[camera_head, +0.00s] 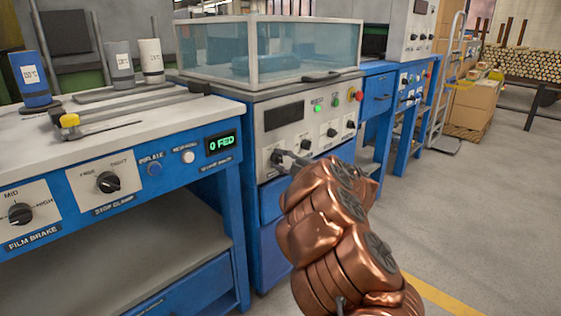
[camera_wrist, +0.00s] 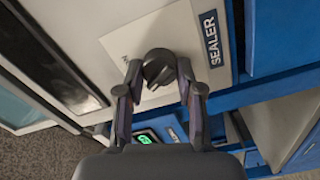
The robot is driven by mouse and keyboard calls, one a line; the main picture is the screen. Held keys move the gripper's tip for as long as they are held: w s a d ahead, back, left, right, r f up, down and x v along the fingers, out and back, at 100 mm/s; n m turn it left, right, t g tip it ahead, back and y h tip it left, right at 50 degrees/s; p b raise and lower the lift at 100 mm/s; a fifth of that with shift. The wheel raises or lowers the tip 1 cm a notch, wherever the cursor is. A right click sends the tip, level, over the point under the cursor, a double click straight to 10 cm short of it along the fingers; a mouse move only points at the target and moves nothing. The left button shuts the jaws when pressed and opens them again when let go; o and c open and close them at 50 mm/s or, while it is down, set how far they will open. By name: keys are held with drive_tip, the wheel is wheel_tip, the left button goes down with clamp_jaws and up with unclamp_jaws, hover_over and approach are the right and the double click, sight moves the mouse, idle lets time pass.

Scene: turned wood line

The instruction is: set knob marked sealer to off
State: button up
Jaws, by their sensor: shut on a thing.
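The sealer knob (camera_wrist: 158,66) is dark and round, on a pale plate beside a blue label (camera_wrist: 211,38) reading SEALER. My gripper (camera_wrist: 160,78) has a finger on each side of the knob and is shut on it. Part of a word starting with A shows on the plate beyond the knob; the other position marks are hidden or too small to read. I cannot tell which position the knob points to. In the head view my gripper (camera_head: 284,158) reaches the lower left of the grey control panel (camera_head: 262,142), and its fingers partly cover the knob.
The panel has other dark knobs (camera_head: 306,144), lit green buttons and a red button (camera_head: 359,96). A clear-walled tank (camera_head: 305,50) stands above it. A blue bench (camera_head: 120,128) with FILM BRAKE and other dials is at left. Open floor (camera_head: 460,210) lies to the right.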

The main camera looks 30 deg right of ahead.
drive_tip(key=shift+a, duration=0.1)
drive_tip(key=o, duration=1.1)
drive_tip(key=shift+o, duration=0.2)
drive_tip(key=v, duration=1.2)
drive_tip(key=shift+r, duration=0.1)
